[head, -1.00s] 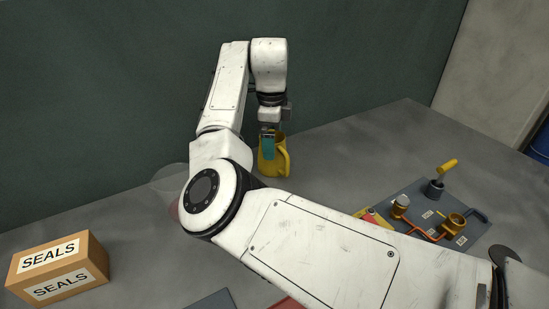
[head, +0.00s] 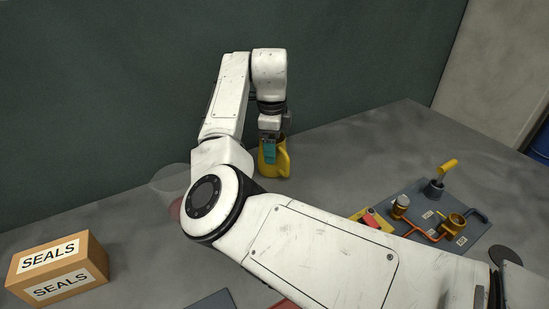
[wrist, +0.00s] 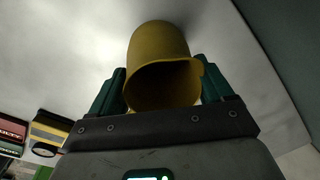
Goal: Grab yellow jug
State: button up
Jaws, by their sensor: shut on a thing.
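The yellow jug (head: 280,163) stands upright on the grey bench near the dark back wall, its handle towards the right. My gripper (head: 269,152) is over it from above, its teal fingers down at the jug's rim and partly hiding it. In the wrist view the jug (wrist: 165,55) shows its open mouth between the two teal fingers of my gripper (wrist: 172,88), one on each side. The gripper is shut on the jug. The exact contact points are hidden.
A SEALS box (head: 58,268) sits at the front left. A clear container (head: 170,180) is partly behind my arm. A grey board (head: 420,208) with valves and orange pipes lies at the right. The bench around the jug's right side is clear.

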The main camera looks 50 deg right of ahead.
jog(key=shift+r, duration=0.1)
jog(key=shift+c, duration=0.3)
jog(key=shift+r, duration=0.15)
jog(key=shift+c, duration=0.5)
jog(key=s+a+r+p, duration=0.1)
jog(key=s+a+r, duration=0.7)
jog(key=s+r, duration=0.3)
jog(key=shift+a+r, duration=0.3)
jog(key=shift+r, duration=0.45)
dwell(1.3)
